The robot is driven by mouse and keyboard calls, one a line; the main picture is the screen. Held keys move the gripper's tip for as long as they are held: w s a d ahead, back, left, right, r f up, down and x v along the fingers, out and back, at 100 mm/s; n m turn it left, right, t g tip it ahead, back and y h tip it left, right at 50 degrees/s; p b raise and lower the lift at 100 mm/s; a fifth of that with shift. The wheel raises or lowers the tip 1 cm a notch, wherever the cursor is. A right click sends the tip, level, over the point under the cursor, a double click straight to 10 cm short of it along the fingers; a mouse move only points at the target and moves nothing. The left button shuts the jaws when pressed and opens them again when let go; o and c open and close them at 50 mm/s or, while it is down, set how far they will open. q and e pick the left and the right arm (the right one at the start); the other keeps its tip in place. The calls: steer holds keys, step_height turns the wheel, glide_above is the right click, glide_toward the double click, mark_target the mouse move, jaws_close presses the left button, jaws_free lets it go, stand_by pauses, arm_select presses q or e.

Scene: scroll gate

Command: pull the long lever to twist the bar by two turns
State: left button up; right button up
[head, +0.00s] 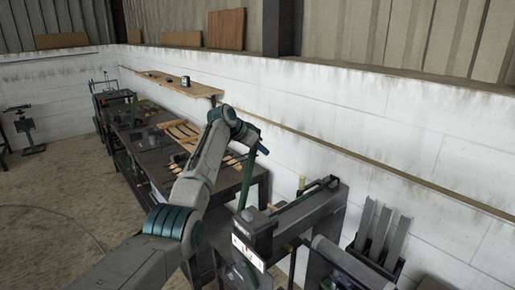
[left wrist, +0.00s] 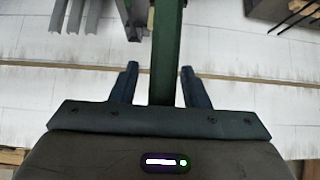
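The long green lever (head: 247,182) stands nearly upright beside the grey machine (head: 300,215) at lower centre right in the head view. My left gripper (head: 260,150) is at the lever's upper end. In the left wrist view, the lever (left wrist: 166,50) runs down between the two fingers of my left gripper (left wrist: 160,75). The fingers are apart, with a clear gap on the lever's left side and a narrow one on its right. The bar to be twisted cannot be made out clearly. My right gripper is not in view.
A dark workbench (head: 150,150) with wooden pieces stands behind my left arm. A wall shelf (head: 170,82) runs above it. Grey upright channels (head: 383,235) stand right of the machine, near the white wall (head: 400,150). The floor at left is mostly clear.

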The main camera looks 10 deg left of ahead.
arm_select(q)
steer(key=shift+s+a+r+b, duration=0.25)
steer(key=shift+s+a+b, duration=0.05)
steer(key=shift+a+b, duration=0.1)
steer(key=b+v, duration=0.4)
steer(key=v, duration=0.5)
steer(key=shift+s+r+b, duration=0.2)
steer(key=shift+r+b, duration=0.1)
steer(key=shift+r, duration=0.05)
